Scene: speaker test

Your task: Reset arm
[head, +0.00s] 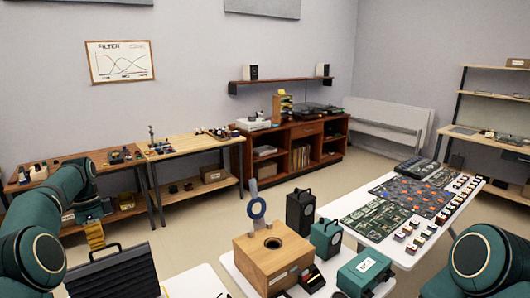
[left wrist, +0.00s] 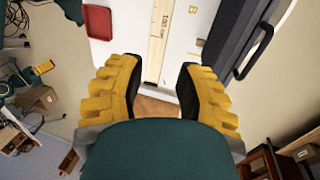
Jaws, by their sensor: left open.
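My left arm (head: 75,187) comes in from the left in the head view, bent at the elbow with its forearm hanging down. My left gripper (head: 95,237) has yellow fingers and hangs beside a black ribbed case (head: 112,275). In the left wrist view my left gripper (left wrist: 158,72) is open, its two yellow fingers well apart with nothing held between them. Below it lie a white tabletop (left wrist: 120,45) and a wooden ruler (left wrist: 158,40). Part of my right arm (head: 482,262) shows at the lower right of the head view; its gripper is out of sight.
A wooden speaker box (head: 272,262), a black box (head: 300,212) and green cases (head: 365,272) stand at the front. A table with circuit boards (head: 368,220) is at right. Workbenches (head: 190,148) and a wooden shelf unit (head: 290,150) line the back. Open floor (head: 195,235) lies between.

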